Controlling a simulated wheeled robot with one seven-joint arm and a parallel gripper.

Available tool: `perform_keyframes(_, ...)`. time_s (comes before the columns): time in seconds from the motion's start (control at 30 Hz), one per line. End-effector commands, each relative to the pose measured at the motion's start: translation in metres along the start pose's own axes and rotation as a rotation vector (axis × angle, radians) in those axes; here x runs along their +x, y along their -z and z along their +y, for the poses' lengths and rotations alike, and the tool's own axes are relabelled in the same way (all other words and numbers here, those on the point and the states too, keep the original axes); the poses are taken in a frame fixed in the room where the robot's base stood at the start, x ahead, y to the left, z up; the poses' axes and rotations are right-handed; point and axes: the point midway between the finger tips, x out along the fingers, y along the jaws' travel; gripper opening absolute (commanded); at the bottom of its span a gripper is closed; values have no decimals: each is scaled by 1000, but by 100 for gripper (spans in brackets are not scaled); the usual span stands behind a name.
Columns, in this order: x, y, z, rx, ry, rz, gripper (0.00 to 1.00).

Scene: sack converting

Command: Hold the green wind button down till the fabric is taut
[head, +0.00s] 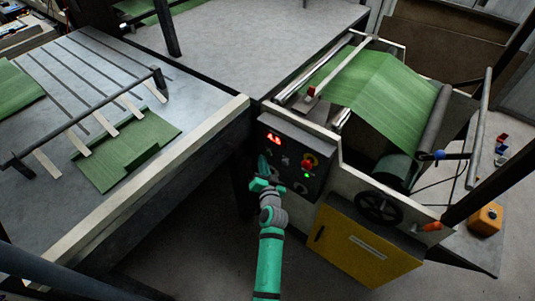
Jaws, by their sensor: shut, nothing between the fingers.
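The control panel (288,188) is a dark box on the near left side of the machine. It carries a red lit display (274,139), a red knob on a yellow plate (309,163) and a small green lit spot (306,176). I cannot tell whether that spot is a button or a lamp. My gripper (263,164) is shut and empty, at the panel's left part below the display. Whether it touches the panel is unclear, and it hides what lies behind it. The green fabric (390,98) slopes across the machine to a dark roller (431,119); its tautness is hard to judge.
A black handwheel (379,208) and a yellow cabinet door (362,248) are on the machine's near side. A slatted table (75,75) with green fabric pieces (125,150) stands at left. An orange container (486,219) is at far right. Floor is clear below the panel.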

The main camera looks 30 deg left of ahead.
Motion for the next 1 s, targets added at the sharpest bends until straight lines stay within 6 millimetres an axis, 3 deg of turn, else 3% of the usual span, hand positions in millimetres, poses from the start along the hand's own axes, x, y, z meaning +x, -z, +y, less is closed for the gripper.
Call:
perform_keyframes(0.33,-3,-2,-2,0,1,0,0)
perform_keyframes(1.0,-35,-25,-26,1,1,0,0)
